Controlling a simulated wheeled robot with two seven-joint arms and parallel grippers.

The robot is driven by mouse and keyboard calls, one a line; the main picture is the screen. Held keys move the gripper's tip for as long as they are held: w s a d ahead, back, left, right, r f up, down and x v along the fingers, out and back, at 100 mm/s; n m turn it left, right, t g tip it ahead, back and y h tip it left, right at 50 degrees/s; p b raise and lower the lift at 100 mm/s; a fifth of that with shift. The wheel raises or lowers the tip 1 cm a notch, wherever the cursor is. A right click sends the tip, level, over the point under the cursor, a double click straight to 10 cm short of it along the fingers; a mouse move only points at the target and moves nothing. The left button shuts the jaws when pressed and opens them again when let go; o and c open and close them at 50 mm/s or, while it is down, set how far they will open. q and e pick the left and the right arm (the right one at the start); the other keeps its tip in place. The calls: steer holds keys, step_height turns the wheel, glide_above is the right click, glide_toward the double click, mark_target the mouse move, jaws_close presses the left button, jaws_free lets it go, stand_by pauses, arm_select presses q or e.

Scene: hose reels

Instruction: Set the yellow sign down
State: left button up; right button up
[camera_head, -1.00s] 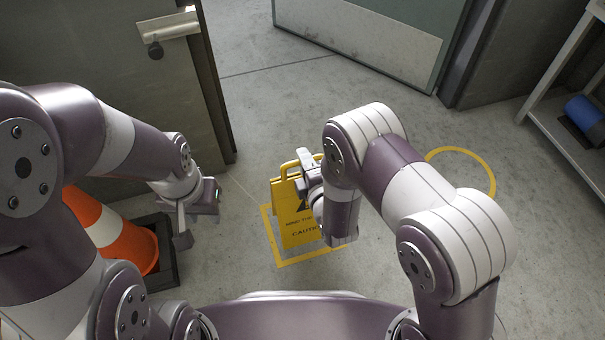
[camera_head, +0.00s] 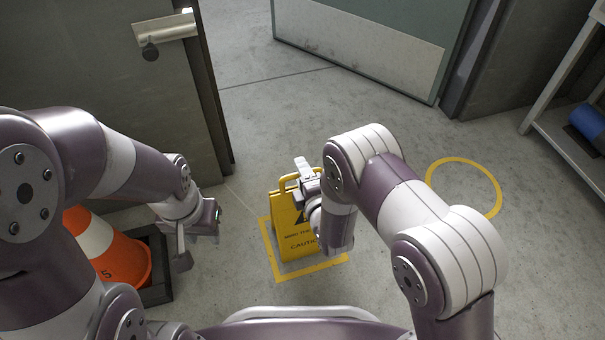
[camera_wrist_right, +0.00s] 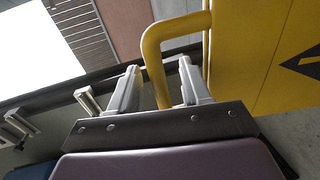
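The yellow caution sign (camera_head: 288,232) stands upright on the floor inside a yellow square outline (camera_head: 275,263). Its looped top handle also shows in the right wrist view (camera_wrist_right: 155,52). My right gripper (camera_head: 304,176) is at the top of the sign, and my arm hides part of the sign's right side. In the right wrist view its two fingers (camera_wrist_right: 158,72) are apart, with the handle tube between them and gaps visible beside the tube. My left gripper (camera_head: 198,245) hangs away from the sign on the left, and I see nothing in it.
A yellow ring (camera_head: 497,195) is marked on the floor at right. A shelf (camera_head: 560,145) with a blue roll (camera_head: 588,122) stands far right. Floor beyond the sign is clear.

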steer(key=shift+r, duration=0.15)
steer(key=p+v, duration=0.6)
steer(key=v, duration=0.6)
steer(key=w+d+r+m+g+h, duration=0.4)
steer(key=d+r+m+g, duration=0.15)
steer(key=m, duration=0.55)
steer(key=s+d+r+m+g, duration=0.4)
steer(key=s+m, duration=0.1)
steer(key=s, duration=0.2)
steer(key=s+d+r+m+g+h, duration=0.1)
steer(key=s+d+r+m+g, duration=0.2)
steer(key=s, duration=0.4)
steer(key=shift+d+r+m+g, duration=0.5)
steer(key=shift+d+m, duration=0.3)
steer(key=shift+m, duration=0.4)
steer(key=shift+s, duration=0.1)
step_height(320, 180, up, 48)
steer(key=p, duration=4.8)
steer(key=shift+r, duration=0.2)
